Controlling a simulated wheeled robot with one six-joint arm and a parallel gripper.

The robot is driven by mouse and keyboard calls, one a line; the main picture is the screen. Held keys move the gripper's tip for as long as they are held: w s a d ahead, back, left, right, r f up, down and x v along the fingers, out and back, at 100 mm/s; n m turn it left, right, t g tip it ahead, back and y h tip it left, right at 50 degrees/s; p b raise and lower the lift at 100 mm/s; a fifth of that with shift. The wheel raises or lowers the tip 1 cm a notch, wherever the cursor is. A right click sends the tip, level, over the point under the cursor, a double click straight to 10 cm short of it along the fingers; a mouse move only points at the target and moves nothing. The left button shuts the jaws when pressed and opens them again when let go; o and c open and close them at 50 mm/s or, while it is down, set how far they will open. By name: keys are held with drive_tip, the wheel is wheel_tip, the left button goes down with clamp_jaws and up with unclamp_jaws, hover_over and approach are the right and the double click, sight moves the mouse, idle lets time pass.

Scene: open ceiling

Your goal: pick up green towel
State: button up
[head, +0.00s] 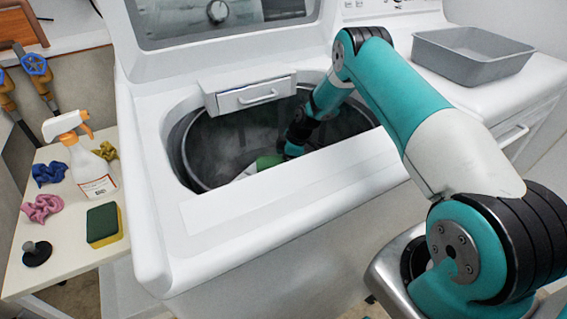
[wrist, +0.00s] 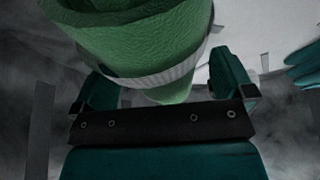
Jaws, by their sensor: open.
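The green towel (wrist: 137,35) is rolled up, with a pale band around it, in the wrist view. It stands in the space between the two fingers of my gripper (wrist: 160,88). The fingers are apart, one at each side of the roll, and I cannot tell whether either touches it. In the head view, a small green part of the towel (head: 268,162) shows inside the washer drum beside the end of my arm. The drum's front edge hides the rest, and my gripper is mostly hidden there too.
The open top-load washer (head: 160,200) surrounds my arm with its rim. In the wrist view, a teal finger-like object (wrist: 303,68) lies on a white surface at right. A grey bin (head: 470,65) stands at right; a side table (head: 62,230) at left holds a spray bottle (head: 90,165) and sponge (head: 104,225).

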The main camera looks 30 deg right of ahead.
drive_tip(key=shift+c, duration=0.5)
drive_tip(key=c, duration=1)
drive_tip(key=shift+r, duration=0.1)
